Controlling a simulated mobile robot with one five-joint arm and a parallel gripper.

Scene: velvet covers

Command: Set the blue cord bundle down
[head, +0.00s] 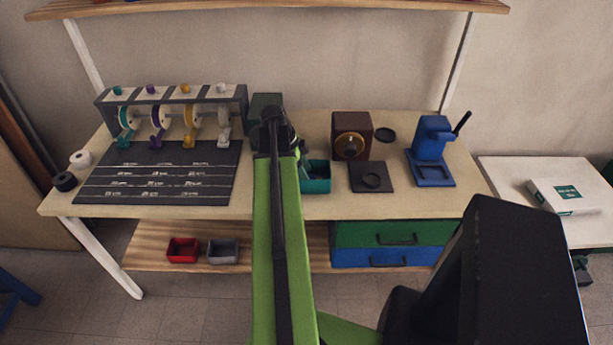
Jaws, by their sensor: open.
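I cannot make out a blue cord bundle in the head view. My gripper (277,122) is at the far end of my green arm, over the middle of the workbench (330,208). It is open, but its fingertips are small and partly hidden by my arm, as is the bench just beneath. A teal bin (317,186) sits just right of the arm on the bench. A grey rack (172,98) at the back left holds spools of teal, purple, yellow and pale cord, with a dark lined mat (160,173) in front.
A brown box with a round dial (350,146), a dark square plate (371,177) and a blue press (431,152) stand on the right. White and black rolls (64,181) lie at the left edge. Red and grey bins (182,250) sit on the lower shelf. The bench's front strip is mostly clear.

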